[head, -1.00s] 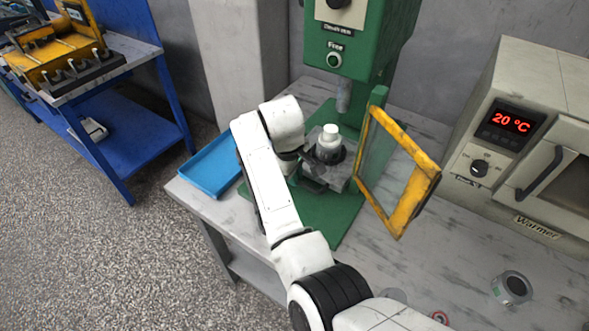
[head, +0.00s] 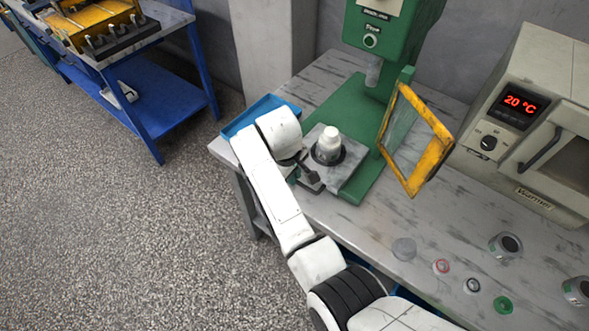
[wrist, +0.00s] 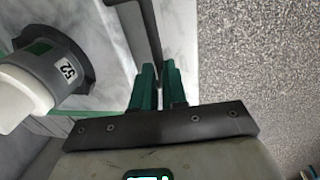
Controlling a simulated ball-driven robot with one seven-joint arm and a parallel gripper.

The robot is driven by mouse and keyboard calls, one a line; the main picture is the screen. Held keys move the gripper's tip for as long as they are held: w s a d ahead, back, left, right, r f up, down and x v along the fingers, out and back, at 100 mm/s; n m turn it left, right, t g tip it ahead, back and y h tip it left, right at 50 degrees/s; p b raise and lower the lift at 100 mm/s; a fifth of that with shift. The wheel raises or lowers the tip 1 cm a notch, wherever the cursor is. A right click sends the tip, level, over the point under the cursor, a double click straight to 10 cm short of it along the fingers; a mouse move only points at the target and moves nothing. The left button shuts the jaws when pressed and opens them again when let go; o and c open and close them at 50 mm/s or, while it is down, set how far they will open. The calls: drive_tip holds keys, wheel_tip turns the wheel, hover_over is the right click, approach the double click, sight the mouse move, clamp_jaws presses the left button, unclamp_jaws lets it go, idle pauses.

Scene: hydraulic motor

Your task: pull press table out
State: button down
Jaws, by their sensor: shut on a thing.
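The press table (head: 352,163) is a grey metal plate on the green base of the press (head: 375,185). It stands out in front of the ram (head: 373,72). A black ring on it holds an upright white and grey part (head: 330,143), which in the wrist view (wrist: 45,75) bears the number 52. A dark handle (head: 314,187) sticks out from the table's front left. My gripper (head: 303,180) is at this handle. In the wrist view, my gripper's green fingers (wrist: 160,85) are shut on the dark handle bar (wrist: 148,35).
The yellow-framed guard (head: 415,140) stands open right of the table. A blue tray (head: 258,115) lies behind my arm. The warmer (head: 525,130) is at the right. Several small parts, including a green ring (head: 503,305), lie front right. Open floor (head: 150,240) is at left.

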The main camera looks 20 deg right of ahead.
drive_tip(key=c, duration=1.2)
unclamp_jaws()
drive_tip(key=shift+o, duration=0.2)
wheel_tip(320, 180, up, 11)
drive_tip(key=s+a, duration=0.1)
drive_tip(key=shift+a+f+b, duration=0.2)
drive_tip(key=shift+a+b, duration=0.1)
drive_tip(key=shift+b, duration=0.1)
